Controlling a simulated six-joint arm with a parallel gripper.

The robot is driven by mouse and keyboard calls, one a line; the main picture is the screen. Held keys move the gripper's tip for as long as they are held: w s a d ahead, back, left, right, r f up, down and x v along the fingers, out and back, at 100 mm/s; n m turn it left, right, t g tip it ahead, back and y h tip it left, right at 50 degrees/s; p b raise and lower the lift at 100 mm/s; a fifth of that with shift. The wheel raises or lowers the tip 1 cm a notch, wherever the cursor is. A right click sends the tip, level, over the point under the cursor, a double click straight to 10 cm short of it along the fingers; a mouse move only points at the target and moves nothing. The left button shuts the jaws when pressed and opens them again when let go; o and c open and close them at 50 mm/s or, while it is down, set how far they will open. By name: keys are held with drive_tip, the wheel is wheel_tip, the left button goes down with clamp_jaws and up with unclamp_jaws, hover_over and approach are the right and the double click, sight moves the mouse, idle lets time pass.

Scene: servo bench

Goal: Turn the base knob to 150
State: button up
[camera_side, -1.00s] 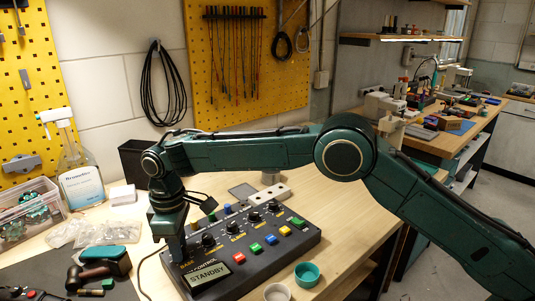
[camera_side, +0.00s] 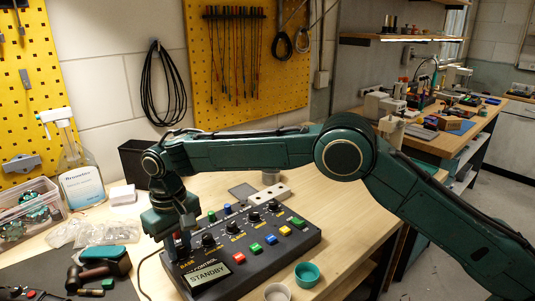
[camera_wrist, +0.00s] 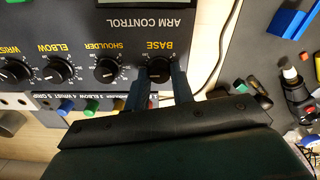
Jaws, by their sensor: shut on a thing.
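The dark control panel (camera_side: 262,262) lies on the wooden bench, its display (camera_side: 208,276) reading STANDBY. In the wrist view the black base knob (camera_wrist: 159,68) sits under the BASE label, at the right end of a row of knobs. My gripper (camera_wrist: 160,80) is shut on the base knob, one finger on each side. The knob's pointer and scale are too small to read. In the side view my gripper (camera_side: 178,246) reaches down to the panel's left end and hides the knob.
The shoulder knob (camera_wrist: 108,69) is close to the left finger, with the elbow knob (camera_wrist: 55,71) beyond it. Coloured buttons (camera_side: 271,239) line the panel. A teal cup (camera_side: 306,275) and a pale cup (camera_side: 277,292) stand in front. A pipe-shaped brown tool (camera_side: 98,270) lies left.

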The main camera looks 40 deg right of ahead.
sight(179, 248)
idle(0.3)
drive_tip(key=shift+r, duration=0.1)
drive_tip(key=o, duration=1)
wheel_tip(179, 248, up, 14)
idle(0.5)
idle(0.3)
